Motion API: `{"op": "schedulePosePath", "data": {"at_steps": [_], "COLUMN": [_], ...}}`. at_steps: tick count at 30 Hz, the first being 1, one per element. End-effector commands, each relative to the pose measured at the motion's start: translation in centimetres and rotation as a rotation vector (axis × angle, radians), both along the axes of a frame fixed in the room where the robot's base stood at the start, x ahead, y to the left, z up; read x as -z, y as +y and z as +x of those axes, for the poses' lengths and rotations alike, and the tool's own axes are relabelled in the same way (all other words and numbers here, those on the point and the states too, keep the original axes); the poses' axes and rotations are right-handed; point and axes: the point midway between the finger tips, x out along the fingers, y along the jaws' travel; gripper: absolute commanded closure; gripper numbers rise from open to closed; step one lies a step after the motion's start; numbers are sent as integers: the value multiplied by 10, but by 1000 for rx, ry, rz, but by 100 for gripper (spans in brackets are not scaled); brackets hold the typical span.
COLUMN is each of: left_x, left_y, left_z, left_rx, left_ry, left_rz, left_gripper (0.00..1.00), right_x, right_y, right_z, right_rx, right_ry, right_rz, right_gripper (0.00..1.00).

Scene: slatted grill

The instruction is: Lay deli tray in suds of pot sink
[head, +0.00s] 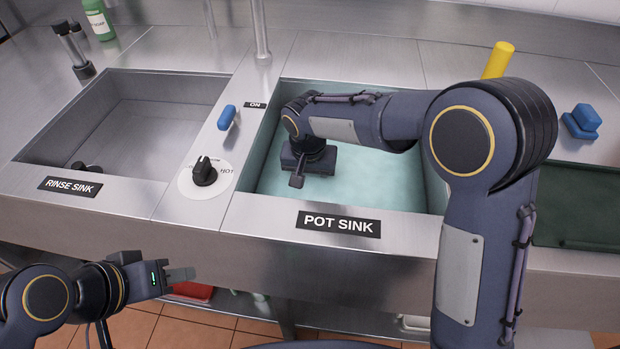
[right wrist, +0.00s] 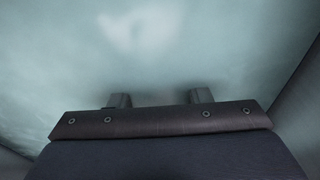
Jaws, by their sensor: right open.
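The pot sink (head: 338,214) is filled with pale blue-green suds (head: 385,185). My right gripper (head: 297,180) points down inside the sink, over the left part of the suds. In the right wrist view its two fingertips (right wrist: 161,97) stand apart with only suds between them. A dark green tray-like thing (head: 578,205) lies at the far right of the counter, partly hidden by my right arm; I cannot tell if it is the deli tray. No tray shows in the suds. My left gripper (head: 180,275) is empty, low in front of the counter.
The rinse sink (head: 100,190) on the left looks empty of water. A dial (head: 204,172) and blue lever (head: 227,117) sit between the sinks. A blue block (head: 582,121), yellow cylinder (head: 498,60) and green soap bottle (head: 98,20) stand behind. A red thing (head: 191,291) lies below.

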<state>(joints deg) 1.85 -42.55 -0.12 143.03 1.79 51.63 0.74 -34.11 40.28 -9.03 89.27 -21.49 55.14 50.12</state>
Motion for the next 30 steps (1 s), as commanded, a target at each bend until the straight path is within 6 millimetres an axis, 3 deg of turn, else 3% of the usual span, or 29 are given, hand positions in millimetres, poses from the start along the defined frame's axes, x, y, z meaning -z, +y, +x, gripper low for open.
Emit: {"op": "schedulePosePath", "data": {"at_steps": [9,15,21,30], "left_x": [-12,-17,-18,-18], "left_y": [0,0,0,0], "left_z": [0,0,0,0], "left_rx": [0,0,0,0], "left_ry": [0,0,0,0], "left_rz": [0,0,0,0], "left_gripper": [64,64,64,64], "right_x": [-68,-100,-112,-112], "right_y": [3,4,4,4], "right_z": [-9,-14,-16,-17], "right_rx": [-2,0,-1,-1], "right_ry": [-5,-2,-1,-1], "right_rz": [4,2,1,1], "right_gripper": [57,57,57,57]}}
